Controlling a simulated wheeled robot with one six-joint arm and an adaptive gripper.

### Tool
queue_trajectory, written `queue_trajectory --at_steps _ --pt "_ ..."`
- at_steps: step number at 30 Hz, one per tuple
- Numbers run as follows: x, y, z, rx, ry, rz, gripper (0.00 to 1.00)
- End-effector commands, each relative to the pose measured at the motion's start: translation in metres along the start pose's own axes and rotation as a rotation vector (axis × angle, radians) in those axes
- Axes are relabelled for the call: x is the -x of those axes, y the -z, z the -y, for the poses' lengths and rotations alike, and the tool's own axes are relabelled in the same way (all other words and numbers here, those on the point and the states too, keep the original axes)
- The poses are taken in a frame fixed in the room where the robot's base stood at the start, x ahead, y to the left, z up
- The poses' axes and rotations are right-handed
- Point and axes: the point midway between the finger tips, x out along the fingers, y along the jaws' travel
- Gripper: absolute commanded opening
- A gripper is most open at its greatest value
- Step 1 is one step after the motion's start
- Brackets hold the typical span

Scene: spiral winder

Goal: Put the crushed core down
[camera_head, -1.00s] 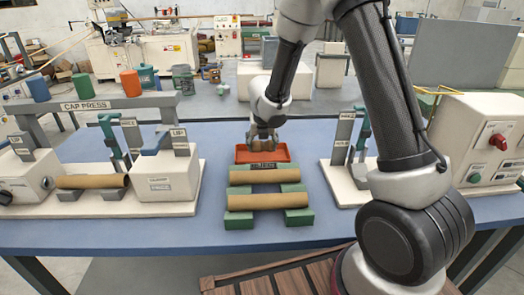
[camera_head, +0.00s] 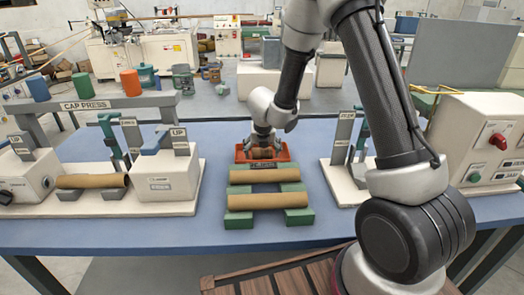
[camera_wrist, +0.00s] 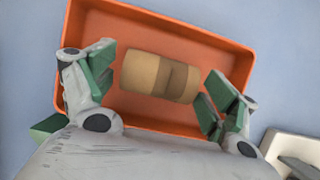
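The crushed core (camera_wrist: 160,77) is a short tan cardboard tube with a darker, dented band. It lies on its side on the floor of the orange tray (camera_wrist: 200,32), and in the head view the core (camera_head: 262,153) shows low inside the tray (camera_head: 287,154). My gripper (camera_wrist: 160,86) is over the tray with its green-padded fingers spread, one near each end of the core. A gap shows between each finger and the core, so it is open and empty. In the head view my gripper (camera_head: 263,143) hides part of the tray's back.
Two long tan cores (camera_head: 267,200) lie across green supports (camera_head: 239,219) in front of the tray. The cap press (camera_head: 105,103) stands left, with another core (camera_head: 92,181). A white fixture and a control box (camera_head: 480,135) stand right. Blue tabletop is clear beside the tray.

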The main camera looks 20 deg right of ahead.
Motion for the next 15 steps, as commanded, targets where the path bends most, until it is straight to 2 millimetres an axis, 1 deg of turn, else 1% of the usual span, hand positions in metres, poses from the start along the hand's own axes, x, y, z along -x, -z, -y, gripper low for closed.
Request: queue_trajectory --at_steps 10,15 --pt "0.002 -0.001 0.000 -0.001 -0.001 0.001 0.88" --pt "0.014 -0.002 -0.001 0.000 -0.001 0.003 0.88"
